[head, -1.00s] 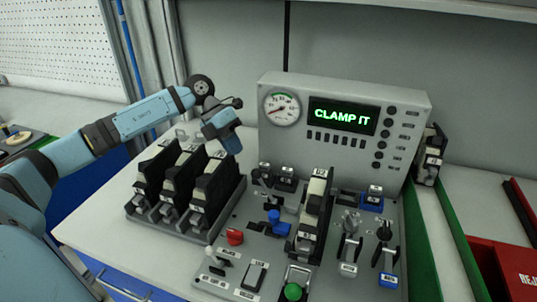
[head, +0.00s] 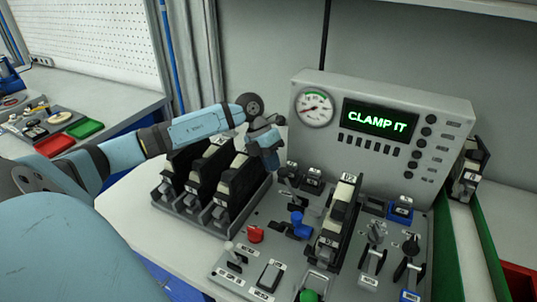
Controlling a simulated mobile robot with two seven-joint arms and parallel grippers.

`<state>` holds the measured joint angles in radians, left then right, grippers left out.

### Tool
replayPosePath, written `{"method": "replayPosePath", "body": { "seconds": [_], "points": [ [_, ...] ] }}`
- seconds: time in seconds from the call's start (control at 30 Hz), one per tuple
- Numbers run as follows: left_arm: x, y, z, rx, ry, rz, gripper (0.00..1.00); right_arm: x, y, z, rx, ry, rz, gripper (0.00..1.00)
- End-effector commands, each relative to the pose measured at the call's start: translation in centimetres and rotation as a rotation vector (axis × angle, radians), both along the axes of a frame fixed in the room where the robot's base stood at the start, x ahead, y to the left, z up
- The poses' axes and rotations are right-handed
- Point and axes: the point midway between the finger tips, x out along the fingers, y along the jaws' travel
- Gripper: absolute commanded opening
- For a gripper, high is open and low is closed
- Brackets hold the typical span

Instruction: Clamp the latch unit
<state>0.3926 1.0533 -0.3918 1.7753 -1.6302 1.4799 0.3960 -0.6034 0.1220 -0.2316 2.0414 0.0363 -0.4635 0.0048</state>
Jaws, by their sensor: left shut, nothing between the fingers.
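A black and beige latch unit (head: 338,222) stands tilted in the fixture on the grey control panel (head: 200,262). A blue toggle clamp handle (head: 299,224) sits just left of it. My left gripper (head: 270,162) is shut and empty. It appears above the back of the panel, up and left of the latch unit and apart from it. My right gripper is not in view.
The console display (head: 380,120) reads "CLAMP IT", beside a round gauge (head: 314,107). A rack (head: 190,220) holds several similar units at left. The panel carries a red button (head: 256,234), a green button (head: 310,296) and levers. A green-edged lane (head: 482,250) runs at right.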

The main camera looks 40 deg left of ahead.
Motion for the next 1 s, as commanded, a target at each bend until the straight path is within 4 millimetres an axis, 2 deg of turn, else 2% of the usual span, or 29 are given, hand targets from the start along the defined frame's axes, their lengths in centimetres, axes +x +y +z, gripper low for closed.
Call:
{"method": "replayPosePath", "body": {
  "seconds": [0.37, 1.0],
  "points": [
    [0.0, -0.1, 0.1, 0.004, 0.001, 0.0, 0.0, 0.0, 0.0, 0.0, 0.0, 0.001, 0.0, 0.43],
    [0.6, -1.7, 1.4, 0.121, 0.037, -0.001, 0.0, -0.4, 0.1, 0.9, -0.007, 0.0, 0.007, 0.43]
  ]
}}
